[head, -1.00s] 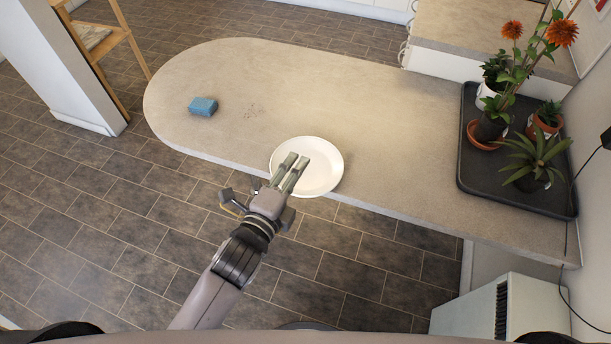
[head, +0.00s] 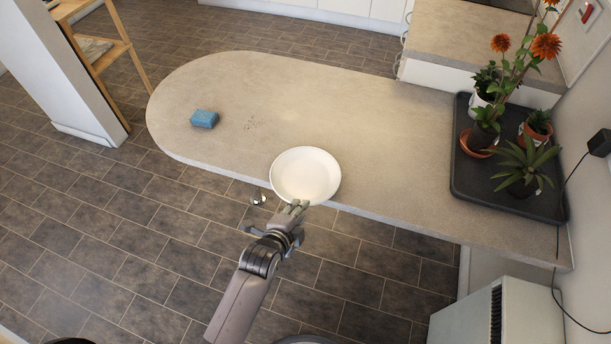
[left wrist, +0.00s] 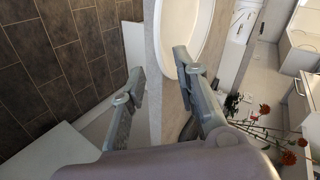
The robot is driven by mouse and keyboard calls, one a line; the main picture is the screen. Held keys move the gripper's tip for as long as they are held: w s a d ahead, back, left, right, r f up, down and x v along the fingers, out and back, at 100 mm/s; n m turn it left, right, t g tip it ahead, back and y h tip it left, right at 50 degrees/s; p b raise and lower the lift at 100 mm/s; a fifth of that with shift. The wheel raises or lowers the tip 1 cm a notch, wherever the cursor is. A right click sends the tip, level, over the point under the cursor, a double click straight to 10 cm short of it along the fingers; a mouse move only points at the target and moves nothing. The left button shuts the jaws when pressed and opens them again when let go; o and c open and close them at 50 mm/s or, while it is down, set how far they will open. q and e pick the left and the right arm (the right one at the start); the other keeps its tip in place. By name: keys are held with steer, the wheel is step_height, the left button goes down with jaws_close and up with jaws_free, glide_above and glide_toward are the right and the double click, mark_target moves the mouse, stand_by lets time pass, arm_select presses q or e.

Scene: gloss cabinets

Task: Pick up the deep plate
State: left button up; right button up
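The white round deep plate (head: 305,174) lies on the stone-look counter (head: 390,140), close to its front edge. Its rim also shows at the top of the left wrist view (left wrist: 187,35). My left gripper (head: 294,206) is at the plate's near rim, by the counter's edge. In the left wrist view its two fingers (left wrist: 158,65) are spread apart with nothing held between them. One finger overlaps the plate's rim in that picture; I cannot tell whether they touch. My right gripper is not in view.
A blue sponge (head: 204,119) lies to the left on the counter. A dark tray (head: 470,190) with several potted plants stands at the right end. A white heater-like unit (head: 490,315) is below right. The counter around the plate is clear.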

arm_select(q)
steer(key=shift+p+x, duration=0.3)
steer(key=shift+x, duration=2.6)
jaws_close()
steer(key=shift+w+r, duration=0.1)
steer(key=shift+r, duration=0.1)
